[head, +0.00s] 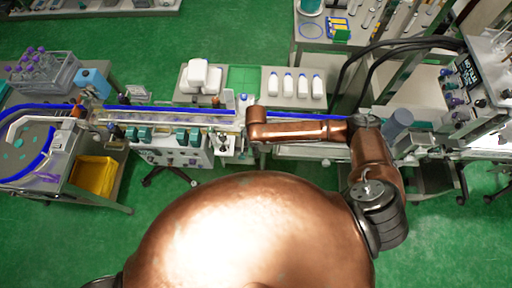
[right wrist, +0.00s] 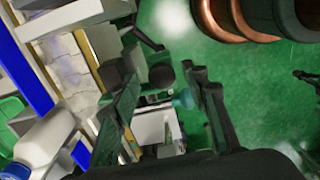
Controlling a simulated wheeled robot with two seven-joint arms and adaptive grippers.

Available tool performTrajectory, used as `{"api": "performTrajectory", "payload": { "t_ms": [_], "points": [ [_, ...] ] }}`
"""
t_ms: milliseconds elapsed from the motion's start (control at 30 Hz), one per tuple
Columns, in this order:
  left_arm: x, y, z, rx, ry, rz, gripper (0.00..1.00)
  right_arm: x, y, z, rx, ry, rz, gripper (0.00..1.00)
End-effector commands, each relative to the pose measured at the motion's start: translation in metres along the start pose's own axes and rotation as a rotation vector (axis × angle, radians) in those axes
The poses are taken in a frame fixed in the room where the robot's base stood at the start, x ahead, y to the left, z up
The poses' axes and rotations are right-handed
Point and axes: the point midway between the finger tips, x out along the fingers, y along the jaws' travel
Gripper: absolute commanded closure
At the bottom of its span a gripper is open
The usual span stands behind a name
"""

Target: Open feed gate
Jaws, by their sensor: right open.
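My right gripper (right wrist: 165,118) is open in the right wrist view, its two dark fingers apart with nothing between their tips. Beyond them are a dark round knob (right wrist: 163,72) and a white box-like part (right wrist: 155,127). I cannot tell whether the knob touches a finger. In the head view my right arm reaches left over the middle of the conveyor (head: 172,113), and its gripper is mostly hidden beneath the copper wrist. I cannot tell for sure which part is the feed gate. My left gripper is not in view.
White bottles (head: 296,86) stand behind the conveyor; one also shows in the right wrist view (right wrist: 45,140). A blue-rimmed round feeder table (head: 22,150) and a yellow bin (head: 94,175) are at left. A control panel (head: 468,75) and black hoses (head: 385,48) are at right.

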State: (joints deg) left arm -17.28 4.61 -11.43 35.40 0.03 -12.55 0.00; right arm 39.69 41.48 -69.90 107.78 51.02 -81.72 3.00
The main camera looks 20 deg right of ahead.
Motion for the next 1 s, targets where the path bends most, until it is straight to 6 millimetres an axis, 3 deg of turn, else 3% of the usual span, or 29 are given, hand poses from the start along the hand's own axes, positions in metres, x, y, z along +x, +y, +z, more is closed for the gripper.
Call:
{"api": "performTrajectory", "payload": {
  "t_ms": [167,600,800,1000],
  "points": [
    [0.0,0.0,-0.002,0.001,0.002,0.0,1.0,-0.02,0.001,-0.001,0.0,0.003,0.003,0.59],
    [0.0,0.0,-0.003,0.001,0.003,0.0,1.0,-0.104,0.0,0.0,-0.001,0.002,0.003,0.59],
    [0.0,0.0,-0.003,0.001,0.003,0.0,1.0,-0.119,0.0,0.0,0.0,0.001,0.002,0.59],
    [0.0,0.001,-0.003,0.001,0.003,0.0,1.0,-0.12,-0.001,0.0,0.0,0.0,0.002,0.59]
  ]
}}
